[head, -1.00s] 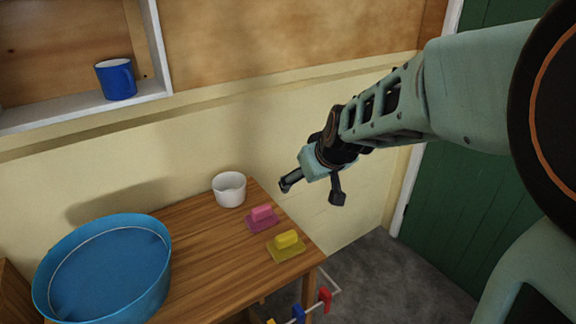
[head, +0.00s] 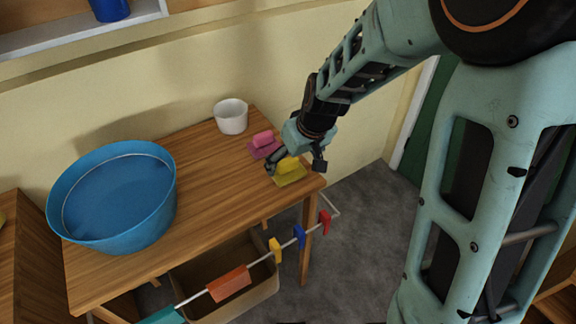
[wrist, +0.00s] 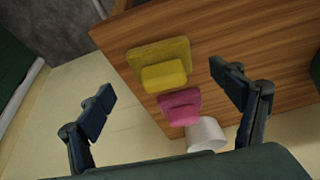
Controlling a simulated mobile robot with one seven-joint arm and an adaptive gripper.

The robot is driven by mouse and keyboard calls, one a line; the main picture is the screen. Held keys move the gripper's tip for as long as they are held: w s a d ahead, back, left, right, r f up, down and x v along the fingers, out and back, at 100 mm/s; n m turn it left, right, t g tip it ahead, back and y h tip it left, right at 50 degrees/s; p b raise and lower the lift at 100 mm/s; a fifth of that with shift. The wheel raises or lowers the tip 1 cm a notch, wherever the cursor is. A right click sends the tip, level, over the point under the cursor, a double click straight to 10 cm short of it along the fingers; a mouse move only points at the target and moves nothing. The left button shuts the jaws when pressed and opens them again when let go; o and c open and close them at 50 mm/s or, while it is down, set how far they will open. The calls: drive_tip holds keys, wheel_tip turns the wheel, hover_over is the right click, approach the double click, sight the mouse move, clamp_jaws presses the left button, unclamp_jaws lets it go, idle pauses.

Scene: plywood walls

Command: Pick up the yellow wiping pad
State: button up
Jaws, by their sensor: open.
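The yellow wiping pad (head: 290,173) lies on the wooden table (head: 218,190) near its right end, with a raised yellow block on a flat base. My gripper (head: 296,167) is open and empty, close to the pad in the head view, one finger overlapping its upper left side. In the wrist view the yellow pad (wrist: 163,68) lies beyond and between the open fingers (wrist: 165,95), apart from both. The pink pad (head: 263,145) lies just behind the yellow one; it also shows in the wrist view (wrist: 181,106), nearer the gripper's base.
A white pot (head: 231,117) stands near the wall behind the pink pad. A large blue basin (head: 115,235) stands on the table's left. A rail with coloured clips (head: 275,250) runs along the front, above a bin (head: 245,285).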

sight(290, 163)
drive_tip(key=x, duration=0.4)
drive_tip(key=shift+w+a+f, duration=0.1)
drive_tip(key=shift+a, duration=0.15)
drive_tip(key=c, duration=1.2)
